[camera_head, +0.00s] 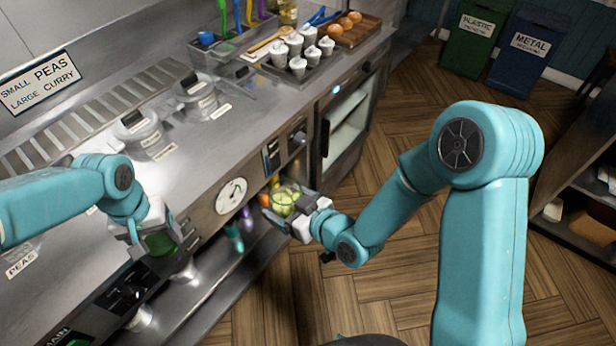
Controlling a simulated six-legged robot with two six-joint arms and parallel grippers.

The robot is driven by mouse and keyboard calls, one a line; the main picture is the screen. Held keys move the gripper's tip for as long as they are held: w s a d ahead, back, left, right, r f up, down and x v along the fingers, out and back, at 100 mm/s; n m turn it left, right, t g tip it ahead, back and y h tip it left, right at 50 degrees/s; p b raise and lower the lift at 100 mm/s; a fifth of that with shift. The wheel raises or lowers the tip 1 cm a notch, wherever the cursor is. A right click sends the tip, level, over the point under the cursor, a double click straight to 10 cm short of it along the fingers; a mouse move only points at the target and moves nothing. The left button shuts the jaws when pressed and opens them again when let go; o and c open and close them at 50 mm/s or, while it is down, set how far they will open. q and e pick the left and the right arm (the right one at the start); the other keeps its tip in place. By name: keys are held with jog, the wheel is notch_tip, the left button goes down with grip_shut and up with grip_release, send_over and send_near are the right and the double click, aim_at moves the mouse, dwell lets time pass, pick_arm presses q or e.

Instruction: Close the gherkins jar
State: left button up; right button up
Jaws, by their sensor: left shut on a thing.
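The gherkins jar (284,197) is a clear container with green pieces inside. It is open at the top, and no lid shows on it. My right gripper (293,213) is shut on the jar's side and holds it in front of the counter's edge. My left gripper (150,240) is shut on a dark green round thing (161,243), which looks like a lid. It is near the counter's front edge, to the left of the jar and apart from it. The gripper hides part of the green thing.
The steel counter (245,115) carries clear lidded tubs (140,130), a tray of white cups (298,66) and a wooden board with round brown items (345,28). A round dial (231,195) is on the counter front.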

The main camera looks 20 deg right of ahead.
jog(key=a, duration=0.1)
jog(key=s+a+f+n+g+y, duration=0.1)
jog(key=a+f+n+y, duration=0.1)
jog(key=a, duration=0.1)
jog(key=shift+s, duration=0.4)
pick_arm(q)
jog(key=shift+s+a+m, duration=0.1)
jog(key=shift+s+m, duration=0.15)
jog(key=shift+m, duration=0.25)
jog(key=r+m, duration=0.1)
jog(key=w+d+r+m, duration=0.1)
jog(key=r+m, duration=0.1)
jog(key=shift+w+d+r, duration=0.35)
jog(key=shift+w+r, duration=0.05)
jog(key=d+r+m, duration=0.3)
jog(key=d, duration=0.8)
jog(key=s+d+r+m, duration=0.1)
jog(key=d+r+m, duration=0.2)
jog(key=d, duration=0.8)
jog(key=shift+r+m, duration=0.4)
jog(key=shift+r, duration=0.15)
pick_arm(e)
jog(key=shift+w, duration=0.1)
pick_arm(q)
jog(key=shift+d, duration=0.1)
pick_arm(e)
jog(key=shift+d, duration=0.1)
